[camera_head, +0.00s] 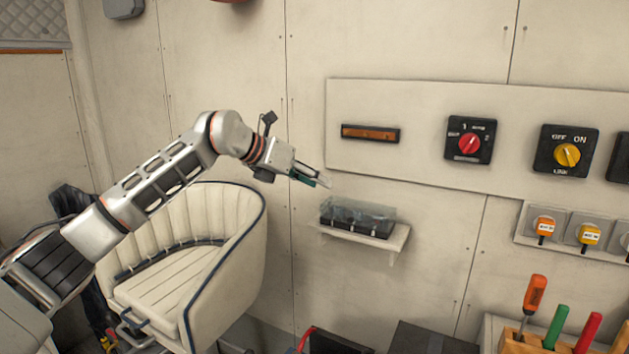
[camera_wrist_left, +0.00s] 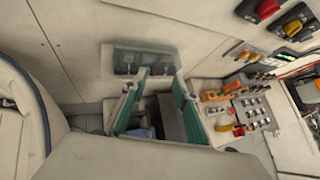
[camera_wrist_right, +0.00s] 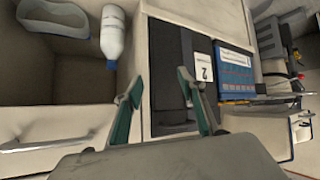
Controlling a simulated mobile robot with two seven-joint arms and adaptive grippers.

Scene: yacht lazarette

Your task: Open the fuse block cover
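The fuse block (camera_head: 357,228) is a dark block on a small white wall shelf (camera_head: 398,238). Its clear cover (camera_head: 358,208) sits over it and looks shut. My left gripper (camera_head: 322,181) is up and left of the cover, apart from it. In the left wrist view the left gripper (camera_wrist_left: 158,76) has its green-padded fingers apart with nothing between them, and the fuse block (camera_wrist_left: 143,62) shows beyond the fingertips. My right gripper (camera_wrist_right: 160,78) is out of the head view. In the right wrist view its fingers are apart and empty.
A switch panel (camera_head: 420,160) with a red rotary switch (camera_head: 469,142) and a yellow one (camera_head: 567,154) is right of and above the shelf. A cream seat (camera_head: 190,265) stands below my left arm. Screwdriver-like tools (camera_head: 535,295) stand in a wooden block at lower right.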

